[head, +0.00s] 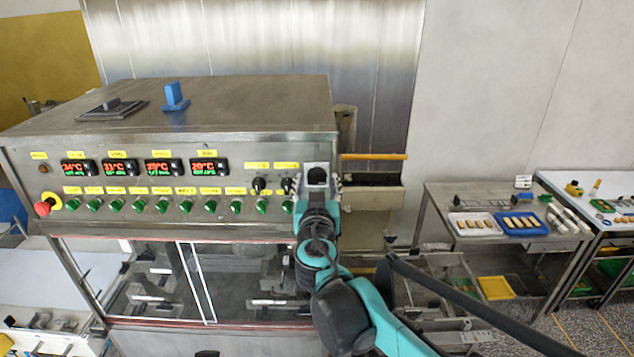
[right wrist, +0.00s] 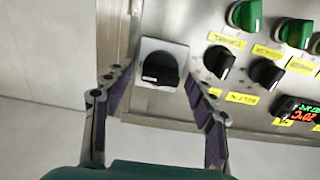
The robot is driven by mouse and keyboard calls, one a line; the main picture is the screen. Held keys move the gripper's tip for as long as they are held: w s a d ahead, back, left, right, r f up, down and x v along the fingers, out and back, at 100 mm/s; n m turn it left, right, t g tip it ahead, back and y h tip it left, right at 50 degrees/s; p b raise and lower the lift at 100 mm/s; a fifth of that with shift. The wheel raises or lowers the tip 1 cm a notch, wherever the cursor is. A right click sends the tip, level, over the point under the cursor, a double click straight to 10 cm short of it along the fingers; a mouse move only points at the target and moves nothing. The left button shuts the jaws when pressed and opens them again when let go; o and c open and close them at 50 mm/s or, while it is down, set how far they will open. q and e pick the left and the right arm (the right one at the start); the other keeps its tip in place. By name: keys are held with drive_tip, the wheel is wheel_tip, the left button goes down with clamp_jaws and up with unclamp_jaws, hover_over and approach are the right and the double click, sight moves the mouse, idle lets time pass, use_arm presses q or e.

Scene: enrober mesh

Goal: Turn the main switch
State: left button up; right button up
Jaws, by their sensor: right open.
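The main switch (right wrist: 160,66) shows in the right wrist view as a large black rotary knob on a pale square plate, at the corner of the steel control panel. A short white mark shows on the knob. My right gripper (right wrist: 157,80) is open, with one finger on each side of the switch; I cannot tell if either finger touches it. My left gripper is not in view.
Two smaller black knobs (right wrist: 219,62) and several green knobs (right wrist: 245,14) sit beside the switch. The panel also carries temperature displays (head: 118,167) and a red emergency stop button (head: 43,208) at its left end. A table with trays (head: 473,224) stands at the right.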

drive_tip(key=shift+c, duration=0.3)
drive_tip(key=c, duration=1.1)
drive_tip(key=shift+n, duration=0.3)
drive_tip(key=n, duration=0.3)
drive_tip(key=shift+a+b, duration=0.1)
drive_tip(key=shift+b, duration=0.25)
drive_tip(key=n, duration=0.5)
drive_tip(key=shift+b, duration=0.3)
drive_tip(key=n, duration=0.4)
drive_tip(key=shift+f+n+b, duration=0.1)
drive_tip(key=shift+n+b, duration=0.2)
drive_tip(key=n, duration=0.4)
drive_tip(key=shift+a+n, duration=0.1)
drive_tip(key=shift+n, duration=0.2)
